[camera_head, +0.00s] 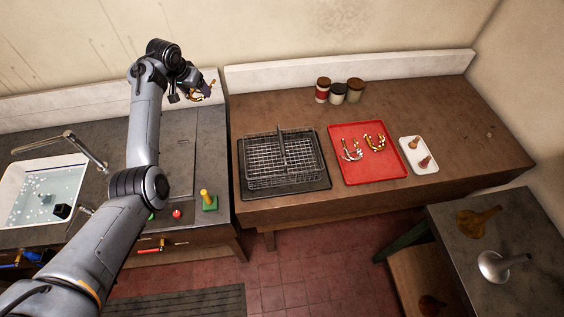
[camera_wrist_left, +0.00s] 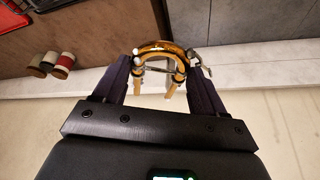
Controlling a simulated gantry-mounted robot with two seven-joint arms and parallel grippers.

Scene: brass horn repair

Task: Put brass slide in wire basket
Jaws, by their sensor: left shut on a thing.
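My left gripper (camera_head: 191,93) is shut on a brass slide (camera_head: 206,90), a curved golden piece held up in the air above the back of the counter. In the left wrist view the brass slide (camera_wrist_left: 160,50) sits between the two dark fingers (camera_wrist_left: 160,78) of this gripper, its bend pointing away. The wire basket (camera_head: 265,170) stands on a dark tray on the brown bench, to the right of and nearer than the gripper. It has a raised middle divider and looks empty. My right gripper is not in view.
A red tray (camera_head: 343,176) holds several curved metal pieces. A white tray (camera_head: 409,147) holds two small items. Several jars (camera_head: 338,93) stand at the bench's back. A water-filled sink (camera_head: 20,200) lies left.

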